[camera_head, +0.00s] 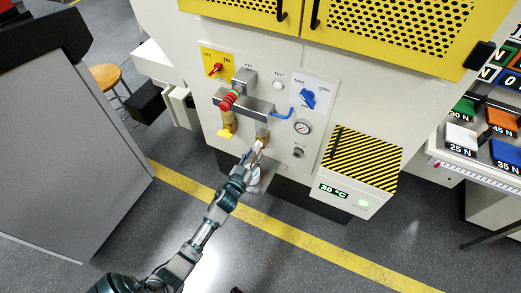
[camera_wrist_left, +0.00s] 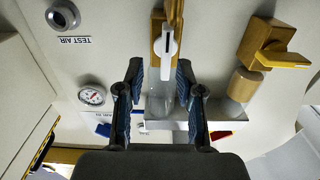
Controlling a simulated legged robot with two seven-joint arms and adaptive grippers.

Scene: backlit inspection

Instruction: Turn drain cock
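The drain cock has a white lever (camera_wrist_left: 167,42) on a brass body (camera_wrist_left: 172,12), below a clear bowl (camera_wrist_left: 158,104) in the upside-down left wrist view. My left gripper (camera_wrist_left: 159,70) is open, one finger on each side of the bowl and lever in that view. I see no contact, and the depth between fingers and lever is hard to judge. In the head view my left gripper (camera_head: 252,157) is at the fitting under the grey manifold (camera_head: 259,110), and it partly hides the cock.
A brass valve with a yellow handle (camera_wrist_left: 284,60) sits beside the cock. A gauge (camera_head: 303,127), a blue knob (camera_head: 308,98) and a red-ringed handle (camera_head: 229,101) are close by on the panel. A striped box (camera_head: 361,157) juts out at right. The floor in front is clear.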

